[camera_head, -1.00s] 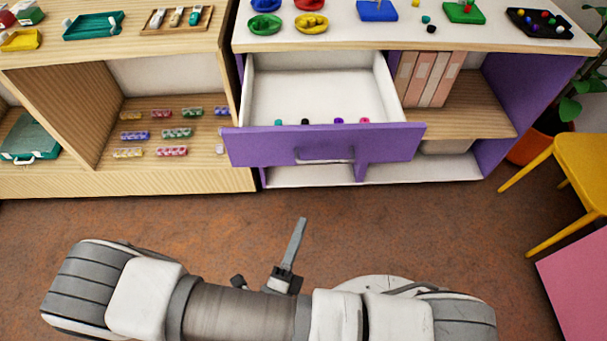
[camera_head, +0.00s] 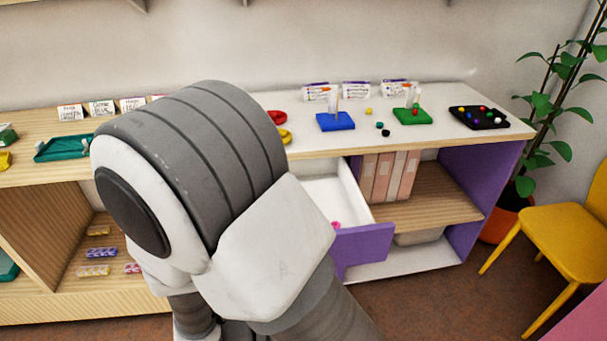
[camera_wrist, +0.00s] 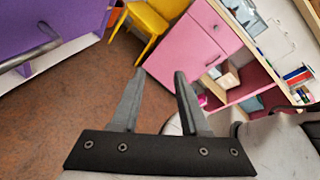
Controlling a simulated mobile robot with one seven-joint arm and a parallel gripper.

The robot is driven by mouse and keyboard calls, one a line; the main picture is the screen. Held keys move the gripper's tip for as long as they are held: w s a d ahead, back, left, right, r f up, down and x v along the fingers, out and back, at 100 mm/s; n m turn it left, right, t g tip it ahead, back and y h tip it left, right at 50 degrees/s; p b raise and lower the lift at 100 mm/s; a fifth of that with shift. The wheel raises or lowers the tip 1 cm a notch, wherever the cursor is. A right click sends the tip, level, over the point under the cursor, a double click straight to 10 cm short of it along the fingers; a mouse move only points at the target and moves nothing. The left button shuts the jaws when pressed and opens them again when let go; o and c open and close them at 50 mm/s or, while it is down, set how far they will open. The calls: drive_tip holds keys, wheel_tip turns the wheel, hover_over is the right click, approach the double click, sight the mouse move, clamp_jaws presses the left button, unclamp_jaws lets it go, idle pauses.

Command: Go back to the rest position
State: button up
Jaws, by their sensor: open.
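My gripper (camera_wrist: 160,85) shows in the wrist view with its two fingers apart and nothing between them. It points over the brown floor (camera_wrist: 75,110), towards a yellow chair and a pink cabinet. In the head view my raised arm fills the middle left and hides the gripper, part of the shelves and much of the open purple drawer (camera_head: 362,247). The drawer front with its metal handle also shows at the upper left of the wrist view (camera_wrist: 45,25).
A blue bead board (camera_head: 336,122), a green board (camera_head: 412,117) and a black bead tray (camera_head: 478,118) stand on the white top. A yellow chair (camera_head: 565,235) and a plant (camera_head: 545,110) are at the right. The pink cabinet (camera_wrist: 190,50) shows in the wrist view.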

drive_tip(key=d+r+m+y+p, duration=0.2)
drive_tip(key=r+m+y+p, duration=0.2)
drive_tip(key=r+m, duration=0.5)
drive_tip(key=d+r+m+y+p, duration=0.3)
drive_tip(key=r+m+y+p, duration=0.2)
drive_tip(key=r+m, duration=0.4)
drive_tip(key=s+d+r+m+y+p, duration=0.1)
drive_tip(key=d+r+m+y+p, duration=0.2)
drive_tip(key=r+m, duration=0.7)
wheel_tip(320, 180, up, 5)
drive_tip(key=y+p, duration=0.1)
drive_tip(key=p, duration=0.1)
drive_tip(key=shift+d+t+y+p, duration=0.15)
drive_tip(key=shift+t+y+p, duration=0.15)
drive_tip(key=shift+t+y, duration=0.1)
